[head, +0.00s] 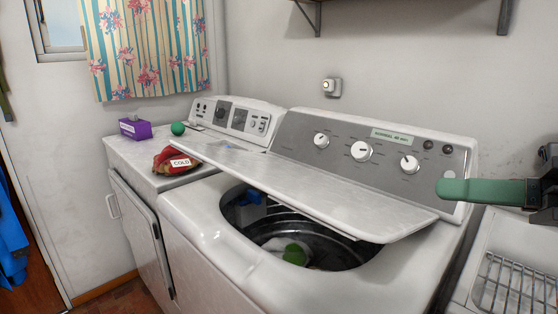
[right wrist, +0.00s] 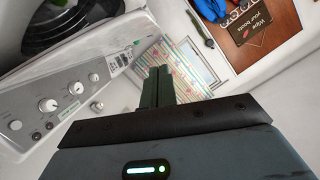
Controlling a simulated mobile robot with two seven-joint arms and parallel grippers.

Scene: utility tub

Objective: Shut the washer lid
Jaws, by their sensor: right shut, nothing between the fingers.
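The washer lid (head: 310,185) is a flat white panel, partly open and tilted at a low angle. It is hinged at the back below the control panel (head: 370,148). Its front edge stands above the washer's round opening (head: 300,232), where the dark drum and some blue and green items show. My right gripper (head: 442,188) comes in from the right edge of the head view. Its green fingers are shut and empty, above the lid's right end and in front of the control panel, apart from the lid. The fingers also show in the right wrist view (right wrist: 159,88). My left gripper is not in view.
A second white machine (head: 150,155) stands left of the washer. A purple box (head: 135,129), a green ball (head: 178,128) and a red bag labelled COLD (head: 172,161) sit on it. A wire rack (head: 508,285) lies at the right. A shelf hangs above.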

